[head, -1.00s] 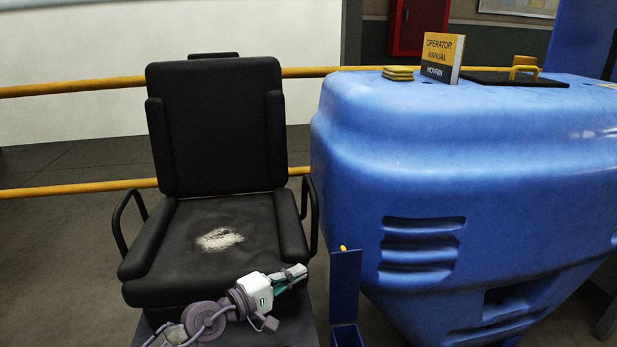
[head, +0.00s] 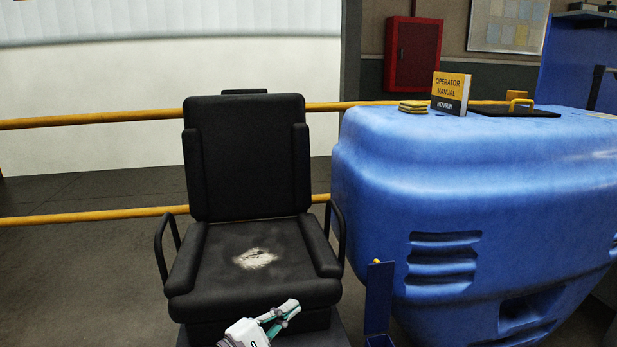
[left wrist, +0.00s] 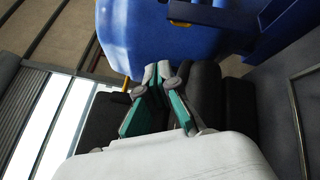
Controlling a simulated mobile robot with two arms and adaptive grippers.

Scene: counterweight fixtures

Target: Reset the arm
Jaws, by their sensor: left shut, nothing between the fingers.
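My left gripper (head: 290,308) shows at the bottom of the head view, in front of the black chair's (head: 245,160) seat edge. It is shut and empty, its fingers pointing up and to the right. In the left wrist view the green and grey fingers of the left gripper (left wrist: 158,72) meet at their tips, with the black chair (left wrist: 207,95) and the blue housing (left wrist: 180,35) beyond them. Most of the left arm is below the head view. My right gripper is not in view.
The large blue housing (head: 480,190) stands right of the chair, carrying an operator manual (head: 449,92) and yellow pads (head: 413,107). A narrow blue post (head: 379,300) stands between chair and housing. Yellow rails (head: 90,118) run behind. Open floor (head: 80,280) lies at left.

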